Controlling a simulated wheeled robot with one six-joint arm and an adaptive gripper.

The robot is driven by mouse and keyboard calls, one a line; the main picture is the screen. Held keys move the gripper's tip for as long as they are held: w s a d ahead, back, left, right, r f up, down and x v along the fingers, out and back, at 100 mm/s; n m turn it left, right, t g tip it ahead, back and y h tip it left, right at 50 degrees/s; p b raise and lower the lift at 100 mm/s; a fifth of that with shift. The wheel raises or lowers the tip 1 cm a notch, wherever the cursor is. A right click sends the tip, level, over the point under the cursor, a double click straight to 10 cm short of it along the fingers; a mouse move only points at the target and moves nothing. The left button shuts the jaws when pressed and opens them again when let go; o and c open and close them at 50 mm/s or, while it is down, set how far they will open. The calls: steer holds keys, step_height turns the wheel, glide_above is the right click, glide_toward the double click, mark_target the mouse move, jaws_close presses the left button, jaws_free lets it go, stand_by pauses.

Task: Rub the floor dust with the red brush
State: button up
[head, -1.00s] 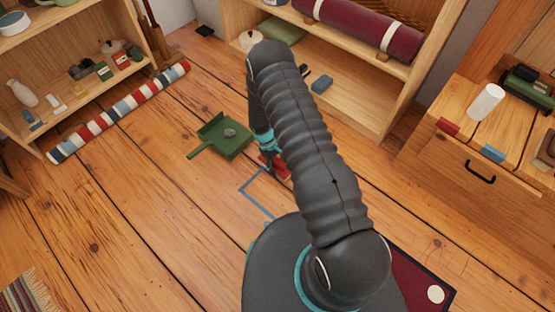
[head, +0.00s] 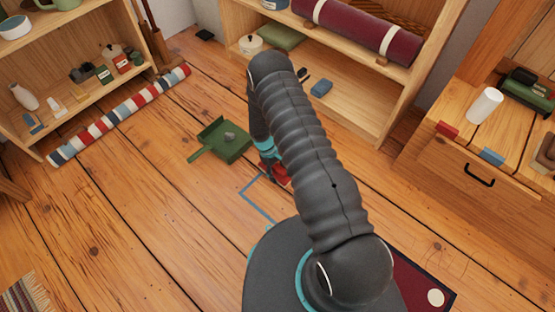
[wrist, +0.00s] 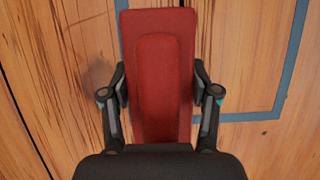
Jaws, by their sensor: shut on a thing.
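My gripper (wrist: 160,88) is shut on the red brush (wrist: 160,75), with one finger on each long side of it. The wrist view looks down on the brush's flat red back and raised grip; its underside is hidden. In the head view my gripper (head: 267,157) and the brush (head: 279,174) are low at the floor, partly behind my arm. A blue outline (head: 257,205) is marked on the planks beside the brush and shows at right in the wrist view (wrist: 283,80).
A green dustpan (head: 228,150) holding a grey lump (head: 230,136) lies just left of the brush. A striped roll (head: 120,113) lies by the left shelf. An open shelf (head: 350,110) stands behind, a drawer cabinet (head: 450,175) at right. Floor at lower left is mostly clear.

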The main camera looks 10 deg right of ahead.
mark_target(278, 166)
steer(key=shift+w+a+r, duration=0.1)
steer(key=shift+w+a, duration=0.05)
steer(key=shift+w, duration=0.15)
step_height(278, 166, up, 3)
steer(key=shift+a+f+p, duration=0.1)
steer(key=shift+f+p, duration=0.1)
steer(key=shift+p, duration=0.4)
steer(key=shift+d+r+p, duration=0.25)
steer(key=shift+r+p, duration=0.1)
steer(key=shift+r, duration=0.3)
steer(key=shift+r+p, duration=0.85)
steer(key=shift+r, duration=1.1)
